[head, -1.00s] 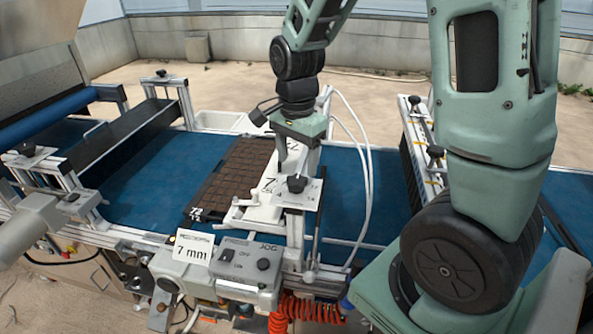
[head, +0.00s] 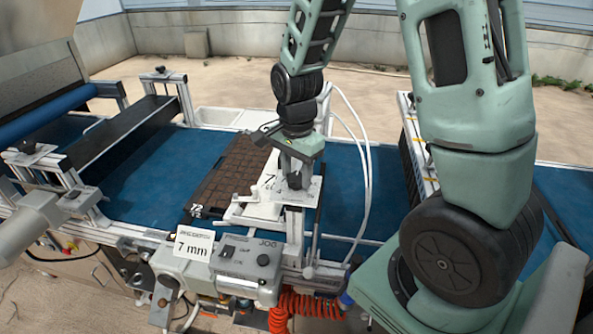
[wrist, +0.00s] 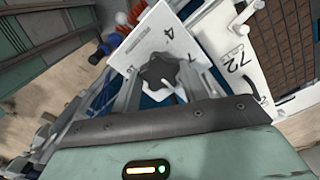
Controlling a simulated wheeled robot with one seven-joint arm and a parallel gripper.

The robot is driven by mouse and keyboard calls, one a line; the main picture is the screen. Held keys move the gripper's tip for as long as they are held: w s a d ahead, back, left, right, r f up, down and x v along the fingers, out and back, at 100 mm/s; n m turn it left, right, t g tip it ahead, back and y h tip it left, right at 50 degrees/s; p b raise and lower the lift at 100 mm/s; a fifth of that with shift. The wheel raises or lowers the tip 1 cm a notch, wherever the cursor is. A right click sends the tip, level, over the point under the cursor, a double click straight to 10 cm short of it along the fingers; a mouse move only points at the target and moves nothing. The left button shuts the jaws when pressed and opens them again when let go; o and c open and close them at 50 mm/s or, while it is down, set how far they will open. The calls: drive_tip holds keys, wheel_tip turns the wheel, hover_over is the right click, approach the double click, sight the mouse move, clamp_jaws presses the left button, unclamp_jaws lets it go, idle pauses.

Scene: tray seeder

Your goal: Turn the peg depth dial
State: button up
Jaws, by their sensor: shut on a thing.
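The peg depth dial is a dark lobed knob (wrist: 160,71) on a white plate (wrist: 150,40) with numbers; a 4 and part of a 7 can be read in the wrist view. My gripper (wrist: 161,80) has one finger on each side of the knob and is shut on it. In the head view the knob (head: 295,181) sits on top of the white unit, with my gripper (head: 294,172) coming down on it from above. The dial's pointer setting is too small to tell.
A dark cell tray (head: 225,178) lies on the blue belt (head: 150,180) beside the unit. A grey control box (head: 245,258) with a "7 mm" card (head: 193,245) stands in front. White hoses (head: 366,180) curve up at the right, and orange coiled hose (head: 300,308) hangs below.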

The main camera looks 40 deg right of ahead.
drive_tip(key=shift+n, duration=0.3)
drive_tip(key=n, duration=1.1)
idle(0.5)
drive_tip(key=o, duration=1)
drive_tip(key=shift+r, duration=0.1)
